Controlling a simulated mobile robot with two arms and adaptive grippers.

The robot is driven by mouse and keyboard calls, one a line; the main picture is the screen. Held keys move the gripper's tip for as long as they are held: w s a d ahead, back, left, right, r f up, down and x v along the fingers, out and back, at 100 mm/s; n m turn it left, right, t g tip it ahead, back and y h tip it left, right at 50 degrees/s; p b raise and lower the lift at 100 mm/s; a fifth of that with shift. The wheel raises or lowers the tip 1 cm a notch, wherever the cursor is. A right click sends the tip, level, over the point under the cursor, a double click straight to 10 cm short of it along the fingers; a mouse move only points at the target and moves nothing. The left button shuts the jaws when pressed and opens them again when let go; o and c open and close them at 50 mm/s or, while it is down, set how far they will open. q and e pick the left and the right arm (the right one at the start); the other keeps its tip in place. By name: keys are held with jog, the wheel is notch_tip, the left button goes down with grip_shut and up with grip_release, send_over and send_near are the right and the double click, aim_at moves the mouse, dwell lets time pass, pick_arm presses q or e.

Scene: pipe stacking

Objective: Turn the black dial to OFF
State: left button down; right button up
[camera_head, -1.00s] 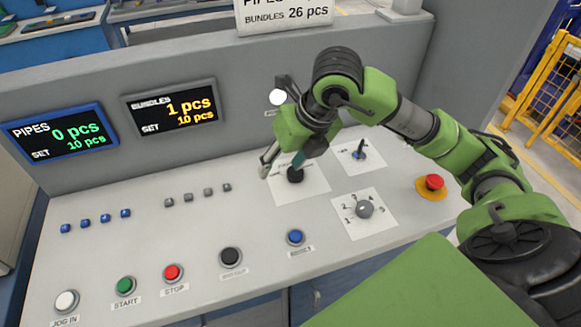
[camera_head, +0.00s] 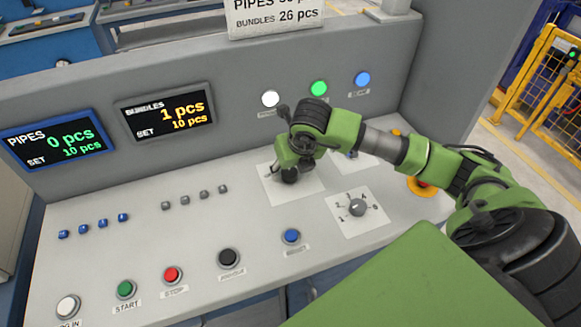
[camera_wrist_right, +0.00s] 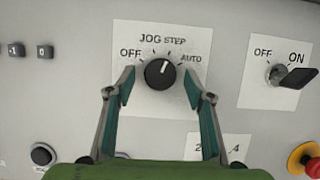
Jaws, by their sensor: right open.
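The black dial (camera_wrist_right: 159,73) sits on a white label plate (camera_wrist_right: 190,35) marked OFF, JOG, STEP and AUTO. Its white pointer line is directed up and slightly right, near JOG and STEP, not at OFF on the left. My right gripper (camera_wrist_right: 158,88) is open, with one finger on each side of the dial. Whether the fingers touch it I cannot tell. In the head view the right gripper (camera_head: 283,164) is over the black dial (camera_head: 289,176), which it partly hides. My left gripper is not in view.
An OFF/ON switch (camera_wrist_right: 279,75) stands right of the dial, with a red emergency button (camera_wrist_right: 312,165) below right. A grey numbered dial (camera_head: 357,207) and a blue button (camera_head: 291,236) are nearer the front. Indicator lamps (camera_head: 318,88) sit on the upright panel behind.

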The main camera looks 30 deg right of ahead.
jog(key=shift+w+f, duration=0.15)
jog(key=shift+f, duration=0.3)
jog(key=c, duration=1.1)
